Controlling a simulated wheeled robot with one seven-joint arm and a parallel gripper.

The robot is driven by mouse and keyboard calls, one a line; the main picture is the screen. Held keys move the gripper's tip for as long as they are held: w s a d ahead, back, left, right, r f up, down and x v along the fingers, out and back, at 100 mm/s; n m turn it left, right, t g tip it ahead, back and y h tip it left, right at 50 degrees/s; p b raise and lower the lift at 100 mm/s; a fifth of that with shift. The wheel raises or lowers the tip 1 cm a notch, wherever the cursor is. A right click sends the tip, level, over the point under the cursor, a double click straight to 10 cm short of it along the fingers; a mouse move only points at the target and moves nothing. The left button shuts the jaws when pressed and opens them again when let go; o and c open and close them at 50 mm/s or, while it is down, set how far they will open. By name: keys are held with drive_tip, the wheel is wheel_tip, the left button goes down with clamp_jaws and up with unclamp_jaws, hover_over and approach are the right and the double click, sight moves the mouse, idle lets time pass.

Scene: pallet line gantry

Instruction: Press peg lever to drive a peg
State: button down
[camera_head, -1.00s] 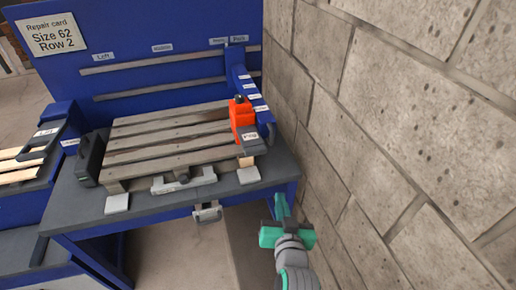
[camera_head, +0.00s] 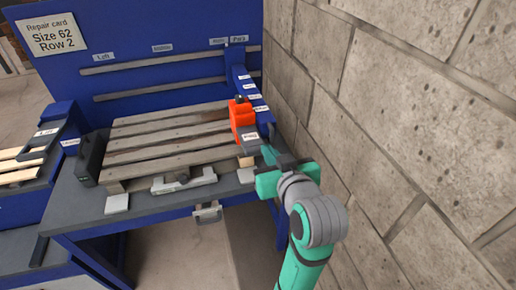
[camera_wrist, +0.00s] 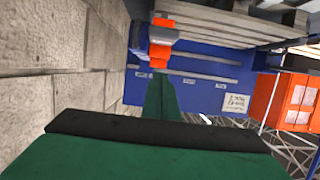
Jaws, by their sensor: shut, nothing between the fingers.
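The orange peg driver (camera_head: 241,112) stands at the right front corner of the wooden pallet (camera_head: 160,143). A grey lever (camera_head: 249,139) with a small white label sticks out from its front, towards me. My gripper (camera_head: 268,152) is shut and empty, just right of the lever and close to it; I cannot tell if it touches. In the wrist view the green fingers (camera_wrist: 160,95) are together, pointing at the orange driver (camera_wrist: 162,35). The lever is hard to make out there.
The pallet lies on a dark-topped blue bench (camera_head: 66,205) with a clamp bar (camera_head: 183,181) along its front. A black case (camera_head: 88,160) stands left. A stone wall (camera_head: 400,130) runs close on the right. A card (camera_head: 50,38) reads "Repair card Size 62 Row 2".

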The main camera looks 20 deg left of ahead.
hover_over(259, 150)
drive_tip(key=s, duration=0.2)
wheel_tip(259, 150, down, 3)
wheel_tip(259, 150, down, 3)
drive_tip(key=shift+w+d+f, duration=0.1)
drive_tip(key=shift+w+d, duration=0.05)
drive_tip(key=shift+f, duration=0.5)
drive_tip(key=shift+d+f, duration=0.15)
